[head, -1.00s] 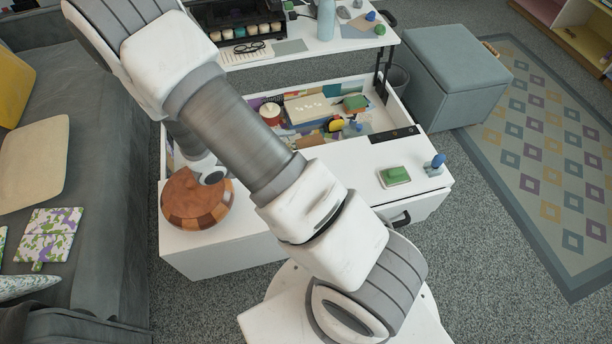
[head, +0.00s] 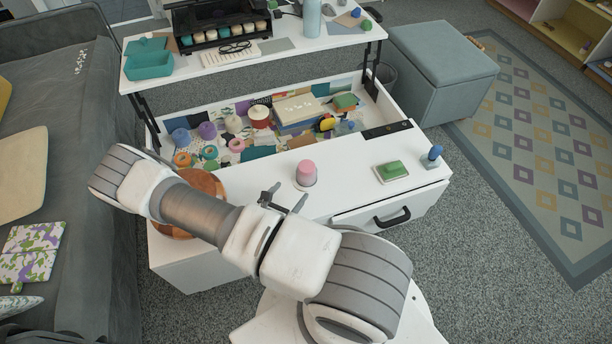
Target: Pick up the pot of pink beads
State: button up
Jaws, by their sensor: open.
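A small pink pot (head: 307,171) with a pale base stands upright on the white front top of the lift-top table (head: 345,167). I take it for the pot of pink beads; single beads are too small to make out. My gripper (head: 288,194) shows only as two dark fingers past my arm, just left of and nearer than the pot. The fingers are apart with nothing seen between them. The rest of my gripper is hidden behind my arm.
A green block on a pale pad (head: 391,171) and a blue-handled stamp (head: 432,156) stand to the right. A wooden bowl (head: 207,181) is partly behind my arm. The open compartment behind holds several pots, books (head: 299,108) and craft pieces. A raised tabletop (head: 345,42) stands beyond.

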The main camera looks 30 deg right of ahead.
aim_at(304, 176)
jog(key=b+x, duration=0.2)
jog(key=x, duration=0.6)
jog(key=shift+w+d+f, duration=0.1)
jog(key=shift+d+f, duration=0.1)
jog(key=shift+d, duration=0.05)
jog(key=b+x, duration=0.2)
jog(key=x, duration=0.2)
jog(key=shift+w+d+f, duration=0.15)
jog(key=shift+w, duration=0.05)
jog(key=shift+w+d, duration=0.25)
jog(key=shift+d, duration=0.1)
jog(key=c, duration=1.1)
jog(key=shift+c, duration=0.3)
